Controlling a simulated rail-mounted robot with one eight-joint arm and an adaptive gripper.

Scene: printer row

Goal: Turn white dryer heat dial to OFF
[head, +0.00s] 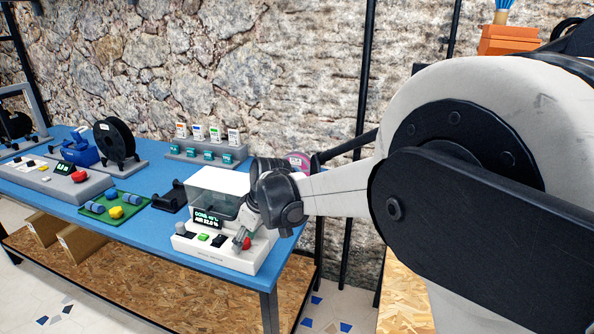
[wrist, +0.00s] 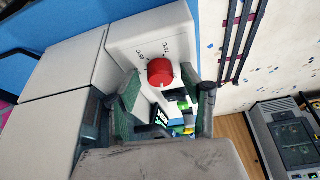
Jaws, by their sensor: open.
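The white dryer (head: 222,258) stands at the front right corner of the blue table, with a clear-sided box and a lit green readout (head: 207,219). Its red heat dial (head: 246,243) is at the right end of the front panel. In the wrist view the dial (wrist: 160,72) is a round red knob on a white panel, with small dark labels I cannot read surely. My gripper (head: 241,238) is open at the dial. In the wrist view its fingers (wrist: 161,82) lie on either side of the dial; I cannot tell whether they touch it. The dial's setting is unclear.
A green switch (head: 203,237) and black switches (head: 218,241) sit left of the dial. A green board (head: 115,207), a grey controller (head: 55,184) and a black spool (head: 115,140) stand further left.

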